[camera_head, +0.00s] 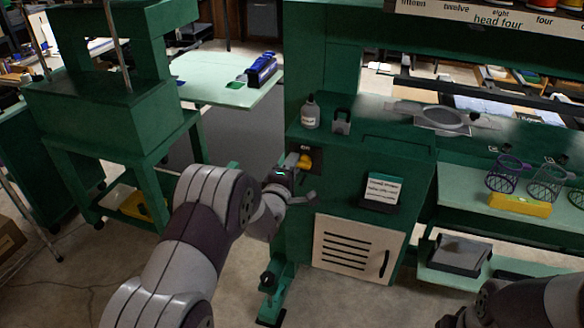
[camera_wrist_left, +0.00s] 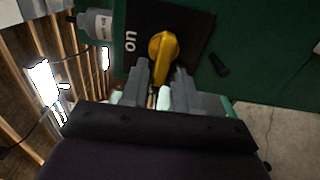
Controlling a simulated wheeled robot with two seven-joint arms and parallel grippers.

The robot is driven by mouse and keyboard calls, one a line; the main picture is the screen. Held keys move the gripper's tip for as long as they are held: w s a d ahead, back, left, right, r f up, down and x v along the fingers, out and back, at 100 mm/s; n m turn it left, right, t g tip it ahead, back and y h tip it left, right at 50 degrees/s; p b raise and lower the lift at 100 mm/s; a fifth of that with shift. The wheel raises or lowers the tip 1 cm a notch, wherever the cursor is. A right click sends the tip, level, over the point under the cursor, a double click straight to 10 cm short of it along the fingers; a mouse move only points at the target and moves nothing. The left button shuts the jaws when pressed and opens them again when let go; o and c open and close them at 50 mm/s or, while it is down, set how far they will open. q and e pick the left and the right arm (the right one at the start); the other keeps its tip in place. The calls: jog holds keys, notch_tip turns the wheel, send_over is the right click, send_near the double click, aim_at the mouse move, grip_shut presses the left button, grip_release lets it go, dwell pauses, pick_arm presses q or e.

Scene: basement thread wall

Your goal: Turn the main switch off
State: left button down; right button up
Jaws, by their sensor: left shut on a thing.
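The main switch is a yellow rotary handle (camera_head: 304,161) on a black plate on the green machine cabinet's front. In the left wrist view the yellow handle (camera_wrist_left: 163,46) has its round hub at the top, with its grip part reaching down between the fingers. The word "on" (camera_wrist_left: 131,41) is printed sideways on the black plate beside it. My left gripper (camera_head: 294,182) is at the switch. Its grey fingers (camera_wrist_left: 162,82) lie on both sides of the handle's grip part, shut on it.
A white bottle (camera_head: 310,112) and a small dark holder (camera_head: 342,121) stand on the cabinet top above the switch. A sign (camera_head: 382,189) and a slotted vent panel (camera_head: 356,248) are on the cabinet front. Wire baskets (camera_head: 505,175) stand on the shelf to the right.

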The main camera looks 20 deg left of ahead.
pick_arm(q)
jog(key=shift+d+f, duration=0.1)
jog(key=shift+f, duration=0.15)
jog(key=c, duration=1.1)
grip_release()
jog(key=shift+d+r, duration=0.1)
jog(key=shift+r, duration=0.1)
jog(key=s, duration=1.2)
jog(key=shift+s+a+b, duration=0.3)
jog(key=shift+s+b, duration=0.05)
jog(key=shift+s, duration=0.05)
